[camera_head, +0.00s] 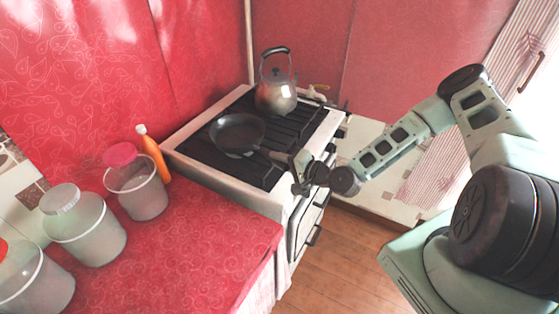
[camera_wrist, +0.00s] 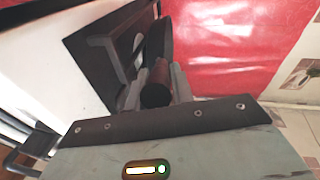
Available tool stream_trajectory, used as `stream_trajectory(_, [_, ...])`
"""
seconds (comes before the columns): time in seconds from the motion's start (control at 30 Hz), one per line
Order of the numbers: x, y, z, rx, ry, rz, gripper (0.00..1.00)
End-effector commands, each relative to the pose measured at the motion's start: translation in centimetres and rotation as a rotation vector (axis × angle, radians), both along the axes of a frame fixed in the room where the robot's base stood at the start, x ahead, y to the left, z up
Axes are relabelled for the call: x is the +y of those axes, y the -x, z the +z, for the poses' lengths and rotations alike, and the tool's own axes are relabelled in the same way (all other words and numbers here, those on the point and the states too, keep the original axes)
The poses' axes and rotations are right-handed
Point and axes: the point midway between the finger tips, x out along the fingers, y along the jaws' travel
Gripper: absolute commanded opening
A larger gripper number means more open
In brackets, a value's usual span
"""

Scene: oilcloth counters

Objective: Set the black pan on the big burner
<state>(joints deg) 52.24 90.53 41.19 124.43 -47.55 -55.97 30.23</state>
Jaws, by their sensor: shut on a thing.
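The black pan (camera_head: 238,134) is over the left part of the stove's dark grates in the head view, its handle (camera_head: 273,154) pointing right toward my arm. I cannot tell whether its base touches the grate. My gripper (camera_head: 300,172) is at the stove's front edge, shut on the handle's end. In the wrist view my gripper's fingers (camera_wrist: 158,88) close around the dark handle (camera_wrist: 157,88). The stove (camera_head: 188,150) has black grates on top. The burners under the pan and kettle are hidden, so I cannot tell which is the big one.
A metal kettle (camera_head: 277,98) stands on the grates behind the pan. An orange bottle (camera_head: 154,156) and a pink-lidded jar (camera_head: 140,193) stand left of the stove. Several jars line the red counter (camera_head: 190,260). The front-right grate area is bare.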

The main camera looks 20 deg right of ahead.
Motion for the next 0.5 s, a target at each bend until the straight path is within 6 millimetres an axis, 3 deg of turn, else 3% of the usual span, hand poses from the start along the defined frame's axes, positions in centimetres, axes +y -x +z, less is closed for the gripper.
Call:
stream_trajectory(0.03, [0.04, -0.12, 0.13, -0.009, 0.000, 0.000, 0.00])
stream_trajectory(0.07, [0.03, -0.13, 0.21, -0.009, 0.000, 0.000, 0.29])
stream_trajectory(0.13, [0.03, -0.11, 0.20, -0.008, 0.000, 0.000, 0.48])
stream_trajectory(0.5, [-0.26, 0.43, -0.21, 0.005, 0.000, 0.000, 0.49])
